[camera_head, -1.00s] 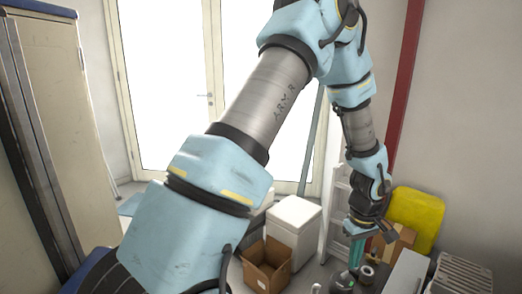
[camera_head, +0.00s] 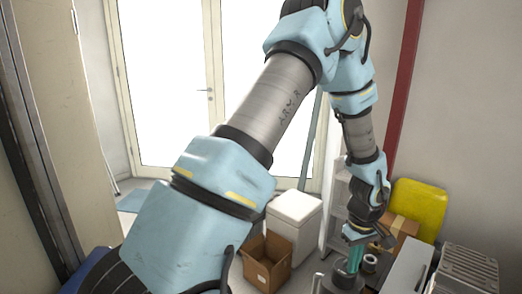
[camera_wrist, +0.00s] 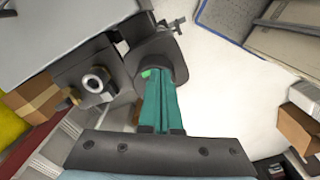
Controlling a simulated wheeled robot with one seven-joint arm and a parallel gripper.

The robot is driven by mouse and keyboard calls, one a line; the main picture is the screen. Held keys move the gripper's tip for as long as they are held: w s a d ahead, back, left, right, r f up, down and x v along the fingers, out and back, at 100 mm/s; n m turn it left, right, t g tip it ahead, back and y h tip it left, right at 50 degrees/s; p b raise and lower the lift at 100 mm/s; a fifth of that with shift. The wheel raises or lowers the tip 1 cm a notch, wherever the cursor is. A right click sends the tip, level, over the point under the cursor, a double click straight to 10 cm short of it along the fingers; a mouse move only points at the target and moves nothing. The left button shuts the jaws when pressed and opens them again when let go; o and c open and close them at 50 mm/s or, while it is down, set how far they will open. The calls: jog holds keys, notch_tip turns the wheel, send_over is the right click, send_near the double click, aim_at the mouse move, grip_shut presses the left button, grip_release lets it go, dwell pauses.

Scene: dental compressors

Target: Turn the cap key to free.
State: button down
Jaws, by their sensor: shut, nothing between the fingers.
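My gripper (camera_wrist: 160,98) is shut, its two teal fingers side by side, with nothing between them. It points down at the dark equipment in the head view (camera_head: 355,258). In the wrist view the fingertips overlap the edge of a dark rounded housing (camera_wrist: 150,50); I cannot tell whether they touch it. A small bright green piece (camera_wrist: 146,74) shows beside the fingertips. A dark block with a pale ring (camera_wrist: 94,83) lies left of the fingers. I cannot tell for certain which part is the cap key or how it is turned.
An open cardboard box (camera_head: 268,262) and a white box (camera_head: 293,218) stand on the floor left of my gripper. A yellow container (camera_head: 416,208) stands behind it. A grey ribbed unit (camera_head: 466,270) is at the right. Pale floor (camera_wrist: 235,85) is clear in the wrist view.

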jog(key=shift+w+a, duration=0.1)
jog(key=shift+w, duration=0.5)
dwell(0.7)
jog(key=shift+w+d, duration=0.1)
jog(key=shift+d, duration=0.25)
dwell(0.8)
dwell(0.3)
jog(key=shift+s+d+r, duration=0.1)
jog(key=shift+s+d, duration=0.05)
jog(key=shift+s, duration=0.2)
notch_tip(320, 180, up, 6)
jog(key=p, duration=0.3)
jog(key=shift+p, duration=0.4)
